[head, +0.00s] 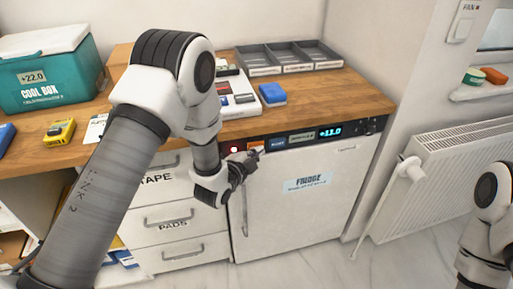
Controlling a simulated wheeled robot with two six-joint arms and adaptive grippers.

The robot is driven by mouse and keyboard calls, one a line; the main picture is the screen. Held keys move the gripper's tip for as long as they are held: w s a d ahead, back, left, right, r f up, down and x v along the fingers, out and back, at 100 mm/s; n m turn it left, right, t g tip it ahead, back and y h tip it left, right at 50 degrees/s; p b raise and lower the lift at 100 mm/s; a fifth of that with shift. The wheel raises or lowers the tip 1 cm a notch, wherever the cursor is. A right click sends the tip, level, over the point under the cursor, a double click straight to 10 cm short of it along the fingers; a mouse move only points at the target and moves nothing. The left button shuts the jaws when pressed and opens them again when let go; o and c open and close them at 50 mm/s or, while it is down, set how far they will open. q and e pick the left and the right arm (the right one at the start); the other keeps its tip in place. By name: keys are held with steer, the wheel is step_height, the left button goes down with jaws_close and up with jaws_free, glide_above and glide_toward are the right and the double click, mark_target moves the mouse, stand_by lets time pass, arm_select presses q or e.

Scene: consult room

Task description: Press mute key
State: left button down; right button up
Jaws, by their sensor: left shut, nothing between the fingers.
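The white fridge (295,195) stands under the wooden counter, with a dark control panel along its top. The panel has a red light (234,149) at its left end, a blue labelled key (277,142), a grey labelled patch (302,137) and a lit display (330,131) reading 11.0. I cannot read which key is mute. My left gripper (254,158) is shut and empty, its tips close to the panel's left part, just below and left of the blue key. Whether they touch it is unclear. My right gripper is out of view; part of my right arm shows at the right edge.
Drawers (165,224) stand left of the fridge. On the counter are a cool box (50,80), a yellow device (60,131), a blue block (272,94) and a grey tray (290,58). A radiator (450,170) with a valve is at right.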

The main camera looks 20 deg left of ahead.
arm_select(q)
steer(key=shift+w+a, duration=0.1)
steer(key=shift+w, duration=0.05)
stand_by(0.5)
steer(key=shift+s+d, duration=0.55)
steer(key=shift+s, duration=0.2)
steer(key=s+d, duration=0.2)
steer(key=s, duration=0.2)
steer(key=shift+s+d, duration=0.1)
steer(key=shift+d, duration=0.3)
